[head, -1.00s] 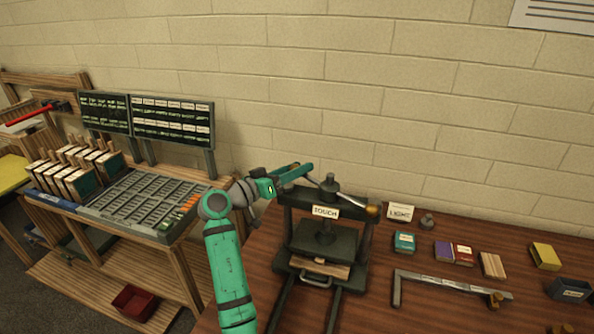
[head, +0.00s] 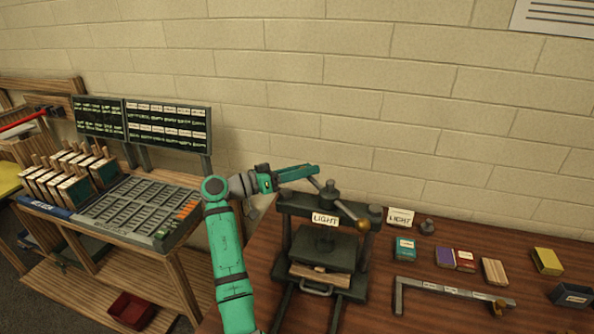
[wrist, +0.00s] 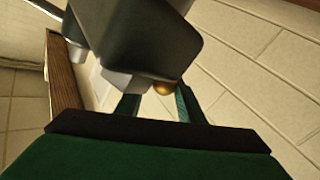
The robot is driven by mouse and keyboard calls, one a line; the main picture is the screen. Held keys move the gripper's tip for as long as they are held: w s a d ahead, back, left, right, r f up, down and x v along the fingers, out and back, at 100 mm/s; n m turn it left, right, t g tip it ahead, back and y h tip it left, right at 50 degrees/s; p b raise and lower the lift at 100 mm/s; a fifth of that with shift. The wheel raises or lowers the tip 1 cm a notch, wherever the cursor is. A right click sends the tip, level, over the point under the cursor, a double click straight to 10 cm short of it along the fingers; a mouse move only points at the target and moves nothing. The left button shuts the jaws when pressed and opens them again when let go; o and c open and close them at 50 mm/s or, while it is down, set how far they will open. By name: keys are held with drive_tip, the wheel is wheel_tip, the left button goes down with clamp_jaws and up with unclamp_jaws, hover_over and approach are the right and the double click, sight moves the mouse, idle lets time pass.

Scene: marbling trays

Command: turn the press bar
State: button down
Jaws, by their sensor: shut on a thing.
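The dark green press (head: 288,235) stands on the brown table, with a label reading LIGHT (head: 325,219) on its top beam. The press bar (head: 347,208) crosses the screw head on top and has a brass knob (head: 363,227) at its right, near end. My gripper (head: 315,170) reaches in from the left and is shut on the bar's far left end, though the grip itself is small in the head view. In the wrist view the fingers (wrist: 157,103) stand around a brass knob (wrist: 164,88), and a dark press part covers much of the view.
A LIGHT card (head: 400,216) stands right of the press. A metal corner rule (head: 440,287) and several small blocks lie farther right. A wooden board (head: 320,276) sits in the press.

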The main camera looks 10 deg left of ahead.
drive_tip(key=shift+s+d+f, duration=0.15)
drive_tip(key=shift+d+f, duration=0.2)
drive_tip(key=shift+f, duration=0.35)
drive_tip(key=c, duration=1.1)
unclamp_jaws()
drive_tip(key=shift+d, duration=0.1)
drive_tip(key=shift+s+d+r, duration=0.1)
drive_tip(key=shift+s+d, duration=0.05)
drive_tip(key=shift+a+r, duration=0.35)
drive_tip(key=shift+a, duration=0.25)
drive_tip(key=v, duration=1)
drive_tip(key=shift+s+a, duration=0.2)
drive_tip(key=shift+a, duration=0.15)
drive_tip(key=shift+w+d, duration=0.1)
drive_tip(key=shift+w, duration=0.05)
